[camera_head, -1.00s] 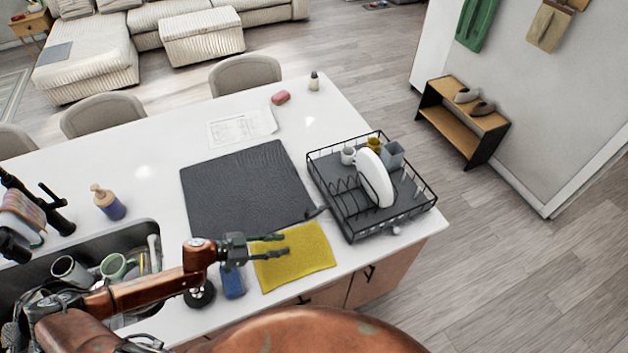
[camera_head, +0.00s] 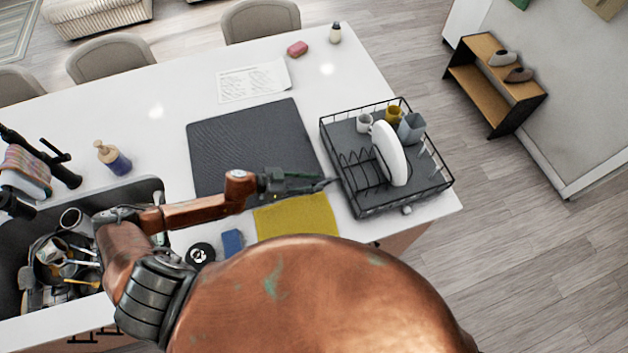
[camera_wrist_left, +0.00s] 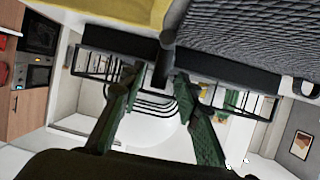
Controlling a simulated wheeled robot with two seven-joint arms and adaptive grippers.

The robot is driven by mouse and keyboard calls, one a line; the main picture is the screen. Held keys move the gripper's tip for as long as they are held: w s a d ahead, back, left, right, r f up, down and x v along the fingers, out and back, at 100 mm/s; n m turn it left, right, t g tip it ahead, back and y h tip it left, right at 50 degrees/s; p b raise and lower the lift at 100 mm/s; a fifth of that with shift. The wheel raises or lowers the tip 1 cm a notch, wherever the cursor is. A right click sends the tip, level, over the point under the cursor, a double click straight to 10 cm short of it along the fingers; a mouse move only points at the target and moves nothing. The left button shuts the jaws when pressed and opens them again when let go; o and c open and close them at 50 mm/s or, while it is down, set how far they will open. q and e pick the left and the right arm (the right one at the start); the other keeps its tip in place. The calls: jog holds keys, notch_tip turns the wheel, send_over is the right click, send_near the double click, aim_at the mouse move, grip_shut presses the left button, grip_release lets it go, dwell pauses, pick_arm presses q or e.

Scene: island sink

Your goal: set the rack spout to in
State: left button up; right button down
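The black wire dish rack (camera_head: 360,205) stands on the white counter at the right. It also shows upside down in the left wrist view (camera_wrist_left: 240,100). Its dark spout (camera_wrist_left: 163,65) sticks out from the rack's left side; in the head view my gripper largely hides it there. My left gripper (camera_head: 328,183) is at the rack's left edge, by the spout. In the left wrist view its two green fingers (camera_wrist_left: 156,82) are apart, with the spout between or just beyond their tips. I cannot tell whether they touch it. My right gripper is out of view.
A white plate (camera_head: 390,153) and several cups stand in the rack. A dark mat (camera_head: 245,135) and a yellow cloth (camera_head: 297,217) lie left of it. A blue sponge (camera_head: 233,242) lies near the sink (camera_head: 150,188), which holds dishes. The counter behind the rack is clear.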

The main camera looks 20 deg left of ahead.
pick_arm(q)
jog(key=shift+d+f, duration=0.1)
jog(key=shift+d, duration=0.2)
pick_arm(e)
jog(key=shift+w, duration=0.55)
pick_arm(q)
jog(key=shift+w, duration=0.1)
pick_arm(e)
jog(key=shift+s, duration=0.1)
pick_arm(q)
jog(key=c, duration=0.4)
grip_shut()
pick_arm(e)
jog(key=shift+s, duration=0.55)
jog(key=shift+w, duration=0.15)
